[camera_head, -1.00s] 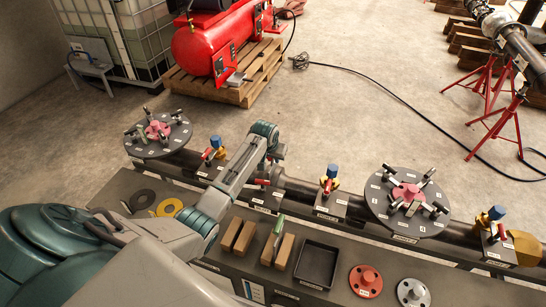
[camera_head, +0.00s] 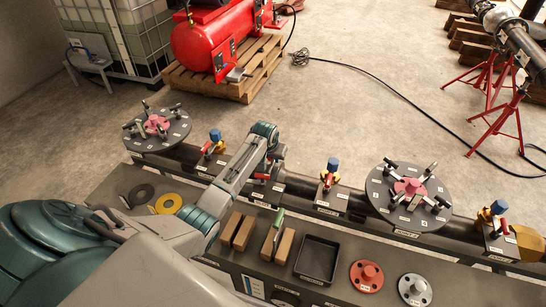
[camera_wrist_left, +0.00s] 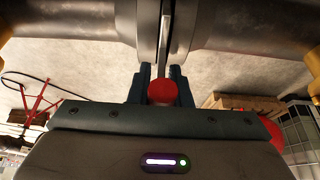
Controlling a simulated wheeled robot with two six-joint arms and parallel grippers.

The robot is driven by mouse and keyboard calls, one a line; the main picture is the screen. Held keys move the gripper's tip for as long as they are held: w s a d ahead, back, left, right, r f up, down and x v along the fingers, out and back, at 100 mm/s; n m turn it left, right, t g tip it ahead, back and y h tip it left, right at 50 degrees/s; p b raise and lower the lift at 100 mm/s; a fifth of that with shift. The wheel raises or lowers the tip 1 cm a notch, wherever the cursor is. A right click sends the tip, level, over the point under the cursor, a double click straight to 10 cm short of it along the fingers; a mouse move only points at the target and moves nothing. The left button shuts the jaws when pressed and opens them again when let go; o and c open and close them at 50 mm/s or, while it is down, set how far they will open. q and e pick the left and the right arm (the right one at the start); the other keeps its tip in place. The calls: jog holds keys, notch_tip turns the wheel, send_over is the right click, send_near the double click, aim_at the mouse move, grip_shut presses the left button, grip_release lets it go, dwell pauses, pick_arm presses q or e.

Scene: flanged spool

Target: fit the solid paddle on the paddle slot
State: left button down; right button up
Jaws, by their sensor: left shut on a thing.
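In the head view my left gripper (camera_head: 265,167) reaches down at the pipe spool (camera_head: 300,190), in line with a gap in the pipe. In the left wrist view my left gripper (camera_wrist_left: 160,88) is shut on the solid paddle's red round end (camera_wrist_left: 162,90). The paddle's thin grey plate (camera_wrist_left: 166,35) points away from the fingers, edge-on, between two round flange faces (camera_wrist_left: 148,30) at the paddle slot. I cannot tell how deep it sits or whether it touches either face. My right gripper is out of view.
A green-topped plate (camera_head: 279,220) stands among wooden blocks (camera_head: 243,232) on the bench. A black tray (camera_head: 317,260), a red flanged disc (camera_head: 366,275) and a grey one (camera_head: 414,289) lie to the right. Blue-and-red valves (camera_head: 331,172) stick up along the pipe.

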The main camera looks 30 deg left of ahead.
pick_arm(q)
jog(key=c, duration=1.3)
grip_release()
jog(key=shift+r, duration=0.1)
jog(key=shift+o, duration=0.2)
jog(key=b+v, duration=0.2)
jog(key=v, duration=0.9)
jog(key=shift+s+d, duration=0.1)
